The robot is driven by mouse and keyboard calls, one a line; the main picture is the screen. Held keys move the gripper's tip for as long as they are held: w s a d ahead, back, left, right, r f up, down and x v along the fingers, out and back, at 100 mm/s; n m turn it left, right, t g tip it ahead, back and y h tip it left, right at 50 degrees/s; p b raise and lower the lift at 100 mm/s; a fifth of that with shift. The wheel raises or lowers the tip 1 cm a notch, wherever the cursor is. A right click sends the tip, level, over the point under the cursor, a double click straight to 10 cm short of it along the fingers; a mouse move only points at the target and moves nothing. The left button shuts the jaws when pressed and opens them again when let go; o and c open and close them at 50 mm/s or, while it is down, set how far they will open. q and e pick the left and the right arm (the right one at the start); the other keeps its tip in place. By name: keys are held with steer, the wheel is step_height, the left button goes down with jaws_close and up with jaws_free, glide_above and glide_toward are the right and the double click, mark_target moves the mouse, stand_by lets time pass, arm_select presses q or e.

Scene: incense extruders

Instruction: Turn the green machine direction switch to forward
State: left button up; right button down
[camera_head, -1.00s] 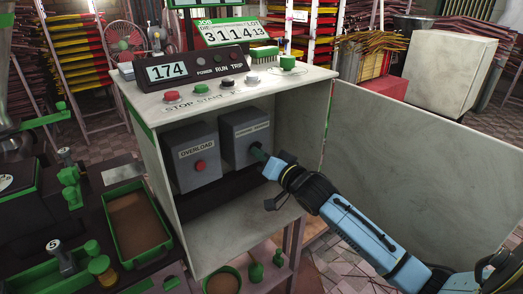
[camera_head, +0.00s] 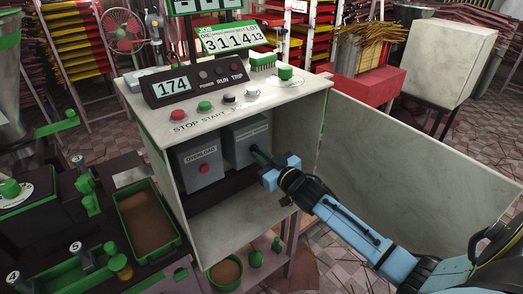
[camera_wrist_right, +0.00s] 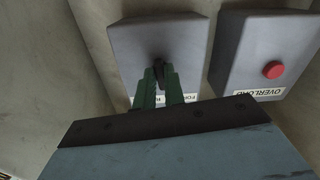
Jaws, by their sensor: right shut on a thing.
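The direction switch box (camera_head: 240,139) is a grey box inside the open cabinet, right of the overload box. In the right wrist view it is the box (camera_wrist_right: 188,45) with a small dark switch knob (camera_wrist_right: 158,66) on its face and a partly hidden white label. My right gripper (camera_head: 257,151) reaches in from the right at the front of this box. Its green fingers (camera_wrist_right: 159,84) are shut on the dark knob. The knob's exact setting cannot be read. My left gripper does not show.
The overload box (camera_head: 199,163) with a red button stands just left of the switch box. The cabinet (camera_head: 241,201) has its door (camera_head: 418,147) swung wide open to the right, beneath my right arm. Buttons and a 174 display (camera_head: 177,83) sit on top.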

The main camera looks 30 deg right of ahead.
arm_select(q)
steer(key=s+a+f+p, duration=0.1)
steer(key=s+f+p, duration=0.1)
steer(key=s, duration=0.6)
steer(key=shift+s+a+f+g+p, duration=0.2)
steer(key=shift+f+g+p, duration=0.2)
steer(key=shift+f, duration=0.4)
arm_select(e)
steer(key=shift+d+n, duration=0.1)
steer(key=shift+n, duration=3.6)
steer(key=c, duration=1.5)
jaws_free()
